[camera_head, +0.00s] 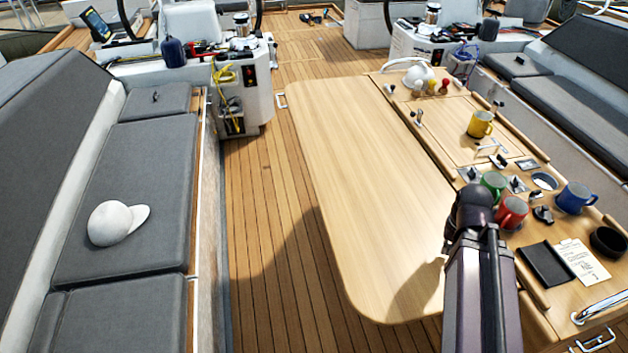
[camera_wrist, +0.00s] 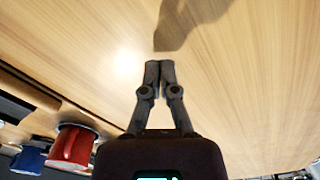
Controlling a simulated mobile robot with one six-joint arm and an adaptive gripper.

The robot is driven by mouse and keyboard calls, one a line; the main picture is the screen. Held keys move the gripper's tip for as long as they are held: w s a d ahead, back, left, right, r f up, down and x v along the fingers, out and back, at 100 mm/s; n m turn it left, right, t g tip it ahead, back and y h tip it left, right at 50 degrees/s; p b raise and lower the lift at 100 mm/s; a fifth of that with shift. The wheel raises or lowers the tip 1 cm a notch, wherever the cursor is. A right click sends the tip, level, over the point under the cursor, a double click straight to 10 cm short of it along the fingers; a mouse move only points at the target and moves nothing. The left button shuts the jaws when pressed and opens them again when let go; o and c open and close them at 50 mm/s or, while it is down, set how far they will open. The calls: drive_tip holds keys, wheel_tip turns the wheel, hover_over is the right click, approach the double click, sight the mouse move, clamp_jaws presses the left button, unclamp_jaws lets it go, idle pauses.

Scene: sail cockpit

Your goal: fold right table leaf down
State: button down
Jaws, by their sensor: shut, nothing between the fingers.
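The raised table leaf (camera_head: 365,180) is a pale wood panel with rounded corners. It lies flat on the picture-left side of the table's middle section (camera_head: 455,125), level with it. In the wrist view the leaf (camera_wrist: 245,80) fills most of the picture. My gripper (camera_wrist: 159,66) is shut and empty, with its fingertips together in front of the leaf's wood face. I cannot tell whether they touch it. In the head view my arm reaches over the table's near end and hides the gripper. A leaf on the table's other side cannot be made out.
Yellow (camera_head: 480,124), green (camera_head: 494,183), red (camera_head: 511,211) and blue (camera_head: 574,197) mugs stand on the middle section. A grey bench (camera_head: 130,200) with a white cap (camera_head: 117,222) is left. Clear deck (camera_head: 262,215) separates bench and leaf.

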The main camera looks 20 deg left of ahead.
sight(419, 232)
drive_tip(key=shift+d, duration=0.25)
drive_tip(key=shift+w+r, duration=0.1)
drive_tip(key=shift+w+a, duration=0.2)
drive_tip(key=w+a+r+m+p, duration=0.1)
drive_tip(key=a, duration=0.1)
drive_tip(key=w+a+r+m+p, duration=0.1)
drive_tip(key=w+a, duration=0.1)
drive_tip(key=w+a+r+p, duration=0.1)
drive_tip(key=w+a, duration=0.1)
drive_tip(key=a, duration=0.1)
drive_tip(key=shift+w+r+m+p, duration=0.15)
drive_tip(key=shift+r+m+p, duration=0.15)
drive_tip(key=shift+m+p, duration=0.1)
drive_tip(key=w+a+r+m+p, duration=0.2)
drive_tip(key=a+r+m+p, duration=0.1)
drive_tip(key=a, duration=0.8)
drive_tip(key=w+a+r+m+p, duration=0.2)
drive_tip(key=a+r+m+p, duration=0.1)
drive_tip(key=a, duration=0.7)
drive_tip(key=w+a+r+m+p, duration=0.2)
drive_tip(key=a+r+m+p, duration=0.1)
drive_tip(key=a, duration=0.8)
drive_tip(key=shift+w+a+r, duration=0.15)
drive_tip(key=shift+a, duration=0.15)
